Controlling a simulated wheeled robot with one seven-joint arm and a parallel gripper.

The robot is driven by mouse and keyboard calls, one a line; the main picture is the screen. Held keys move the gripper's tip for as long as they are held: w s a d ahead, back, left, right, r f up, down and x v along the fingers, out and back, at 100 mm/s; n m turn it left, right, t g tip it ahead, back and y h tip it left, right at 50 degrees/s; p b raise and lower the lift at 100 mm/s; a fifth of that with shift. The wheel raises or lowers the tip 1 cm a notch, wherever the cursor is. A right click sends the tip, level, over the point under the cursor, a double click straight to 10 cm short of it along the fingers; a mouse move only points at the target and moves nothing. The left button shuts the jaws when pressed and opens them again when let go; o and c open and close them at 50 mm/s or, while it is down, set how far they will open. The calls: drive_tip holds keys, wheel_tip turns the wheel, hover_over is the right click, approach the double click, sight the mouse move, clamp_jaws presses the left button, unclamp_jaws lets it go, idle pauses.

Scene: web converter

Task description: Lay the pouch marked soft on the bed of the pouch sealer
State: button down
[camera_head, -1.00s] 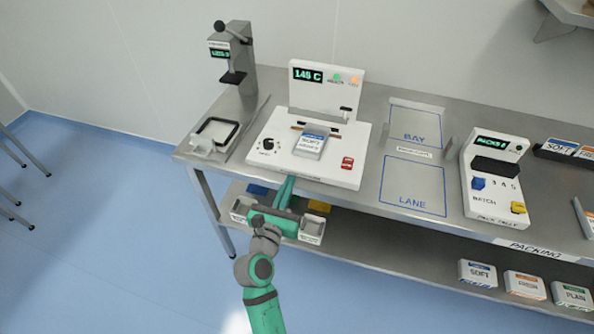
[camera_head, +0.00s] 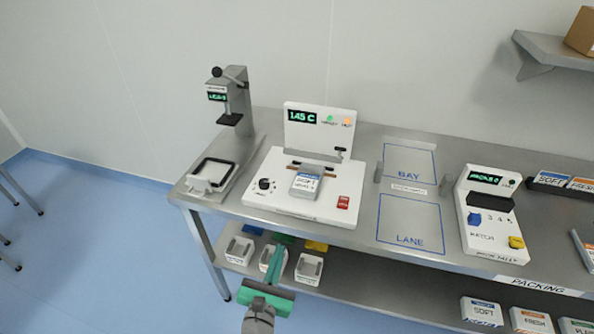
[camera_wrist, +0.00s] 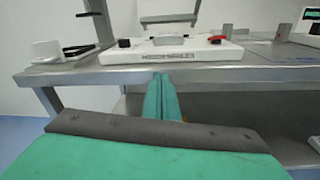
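The pouch marked soft (camera_head: 305,185), white with a blue band, lies on the bed of the white pouch sealer (camera_head: 268,192), in front of the sealing bar. The sealer's display reads 145 C. In the wrist view the sealer (camera_wrist: 200,51) is seen nearly edge-on, with the pouch (camera_wrist: 169,40) as a low grey shape on it. My green gripper (camera_head: 277,252) is in front of the bench edge, below the sealer and apart from the pouch. Its fingers (camera_wrist: 161,80) are together in the wrist view, with nothing seen between them.
A press-like device (camera_head: 232,110) and a black-framed tray (camera_head: 212,172) stand left of the sealer. The marked bay (camera_head: 410,163) and lane (camera_head: 410,222) are empty. A tally unit (camera_head: 490,215) stands right. White bins (camera_head: 308,268) sit on the lower shelf near my gripper.

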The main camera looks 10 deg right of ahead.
drive_tip(key=s+a+f+m+y, duration=0.3)
drive_tip(key=s+f+m, duration=0.25)
drive_tip(key=s, duration=0.35)
drive_tip(key=s+a+f+m+y, duration=0.35)
drive_tip(key=s+m, duration=0.25)
drive_tip(key=s, duration=0.2)
drive_tip(key=s+r+m, duration=0.2)
drive_tip(key=s+m, duration=0.6)
drive_tip(key=s+r+m, duration=0.2)
drive_tip(key=s+m, duration=0.6)
drive_tip(key=m, duration=0.1)
drive_tip(key=shift+s+d+r+y, duration=0.25)
drive_tip(key=shift+s+r+y, duration=0.1)
drive_tip(key=shift+y, duration=0.1)
